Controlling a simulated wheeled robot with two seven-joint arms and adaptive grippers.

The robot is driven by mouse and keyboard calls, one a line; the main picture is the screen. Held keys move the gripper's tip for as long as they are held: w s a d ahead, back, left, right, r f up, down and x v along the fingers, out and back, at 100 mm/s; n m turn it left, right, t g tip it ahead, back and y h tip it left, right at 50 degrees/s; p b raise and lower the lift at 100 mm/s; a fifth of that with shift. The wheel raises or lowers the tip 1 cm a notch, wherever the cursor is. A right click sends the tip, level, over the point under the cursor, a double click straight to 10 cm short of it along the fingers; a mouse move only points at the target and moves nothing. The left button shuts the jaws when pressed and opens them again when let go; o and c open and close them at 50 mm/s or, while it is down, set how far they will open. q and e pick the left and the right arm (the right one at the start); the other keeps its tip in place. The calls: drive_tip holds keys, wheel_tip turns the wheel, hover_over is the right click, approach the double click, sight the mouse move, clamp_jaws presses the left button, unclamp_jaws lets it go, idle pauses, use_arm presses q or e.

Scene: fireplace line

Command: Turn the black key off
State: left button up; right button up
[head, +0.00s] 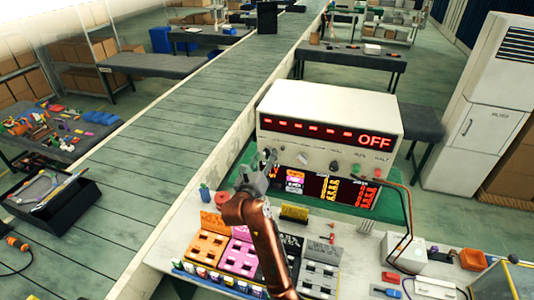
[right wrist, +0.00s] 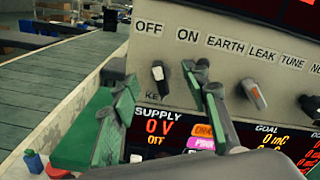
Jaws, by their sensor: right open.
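The black key (right wrist: 161,87), with a pale tip, is on the white panel (right wrist: 290,80) in the right wrist view, above the word KEY. It leans slightly left, toward the OFF label (right wrist: 149,28) and away from the ON label (right wrist: 188,36). My right gripper (right wrist: 162,80) is open, its green-padded fingers on either side of the key; contact cannot be told. In the head view, my right gripper (head: 258,174) is at the front left of the white machine (head: 330,108) and hides the key. The red display (head: 375,140) reads OFF. My left gripper is not visible.
A second knob (right wrist: 252,93) is right of the key. A lower screen (right wrist: 165,125) shows 0 V and OFF. Orange (head: 206,246) and pink (head: 243,258) blocks stand near my right arm. A conveyor (head: 170,130) runs along the left.

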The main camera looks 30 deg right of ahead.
drive_tip(key=v, duration=0.6)
idle(0.3)
